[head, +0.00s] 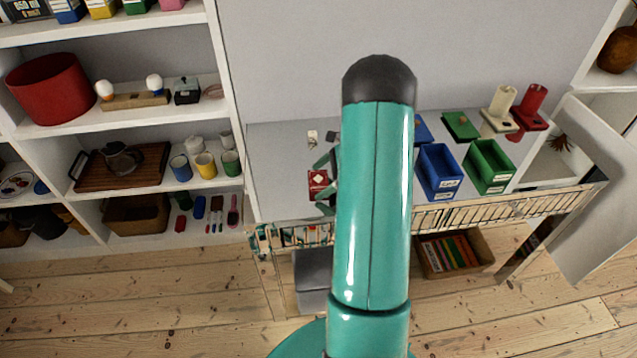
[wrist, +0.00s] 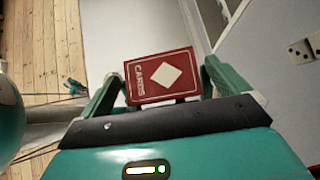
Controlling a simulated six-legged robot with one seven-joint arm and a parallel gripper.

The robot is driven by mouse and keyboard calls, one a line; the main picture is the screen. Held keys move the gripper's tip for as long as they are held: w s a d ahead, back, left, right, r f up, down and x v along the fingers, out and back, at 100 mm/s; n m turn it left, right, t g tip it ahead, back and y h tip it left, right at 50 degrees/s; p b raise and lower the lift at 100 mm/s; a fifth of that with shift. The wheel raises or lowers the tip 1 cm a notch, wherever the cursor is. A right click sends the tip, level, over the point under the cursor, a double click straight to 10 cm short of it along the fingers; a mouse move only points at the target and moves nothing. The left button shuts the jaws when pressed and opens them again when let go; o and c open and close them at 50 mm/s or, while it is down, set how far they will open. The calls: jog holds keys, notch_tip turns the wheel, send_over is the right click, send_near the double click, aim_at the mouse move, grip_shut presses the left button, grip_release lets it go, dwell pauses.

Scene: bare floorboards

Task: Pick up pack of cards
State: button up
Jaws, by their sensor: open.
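The pack of cards (wrist: 162,76) is a red box with a white diamond and the word CARDS. In the wrist view it lies between the two green fingers of my gripper (wrist: 158,84). The fingers stand on either side of it, and I cannot tell whether either one touches it. In the head view the pack (head: 318,183) is on the grey tabletop (head: 275,165), near its front edge, partly hidden by my gripper (head: 326,180). My arm hides the middle of the table there.
A blue bin (head: 438,170) and a green bin (head: 489,165) stand right of my arm. White shelves (head: 120,130) with mugs and a red pot (head: 50,88) are on the left. The tabletop left of the pack is clear.

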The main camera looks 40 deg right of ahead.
jog(key=c, duration=1)
jog(key=shift+o, duration=0.2)
